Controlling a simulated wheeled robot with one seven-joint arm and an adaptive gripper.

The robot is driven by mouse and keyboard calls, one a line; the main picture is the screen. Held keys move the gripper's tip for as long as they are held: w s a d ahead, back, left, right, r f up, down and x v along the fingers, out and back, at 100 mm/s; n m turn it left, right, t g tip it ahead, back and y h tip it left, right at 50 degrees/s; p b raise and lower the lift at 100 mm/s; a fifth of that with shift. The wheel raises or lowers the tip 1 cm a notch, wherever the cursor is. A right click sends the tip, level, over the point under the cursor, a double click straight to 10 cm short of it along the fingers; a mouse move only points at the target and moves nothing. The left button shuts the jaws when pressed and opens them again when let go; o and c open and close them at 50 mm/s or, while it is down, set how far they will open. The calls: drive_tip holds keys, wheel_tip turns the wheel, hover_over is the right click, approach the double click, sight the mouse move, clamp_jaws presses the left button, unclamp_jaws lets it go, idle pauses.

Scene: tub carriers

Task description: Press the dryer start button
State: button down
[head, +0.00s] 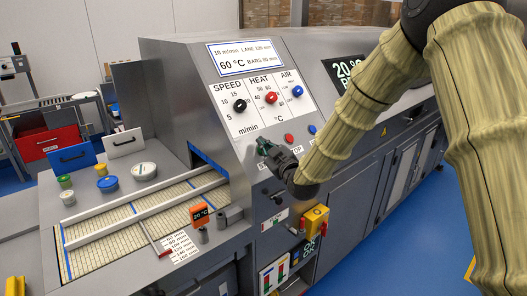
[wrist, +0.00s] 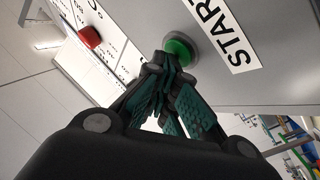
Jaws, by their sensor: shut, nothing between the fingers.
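The green start button (wrist: 181,48) sits on the grey dryer panel, beside a white label reading START (wrist: 226,35) in the wrist view. My gripper (wrist: 168,62) is shut and empty, its teal-padded fingertips together at the near edge of the button. I cannot tell whether they touch it. In the head view my gripper (head: 264,146) is at the sloped front of the dryer (head: 185,75), below the dials, and hides the button there.
A red button (head: 289,138) and a blue button (head: 312,130) are right of my gripper on the panel. Above are the black speed knob (head: 240,105), red heat knob (head: 271,97) and blue air knob (head: 297,91). A belt (head: 120,235) with rails runs into the dryer at left.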

drive_tip(key=shift+f, duration=0.1)
idle(0.3)
drive_tip(key=shift+s+d+r, duration=0.2)
drive_tip(key=shift+s+r, duration=0.05)
drive_tip(key=shift+r, duration=0.1)
idle(0.4)
drive_tip(key=s+d+r, duration=0.2)
drive_tip(key=s+r, duration=0.1)
drive_tip(key=r, duration=0.1)
drive_tip(key=shift+s+d, duration=0.3)
idle(0.3)
idle(0.5)
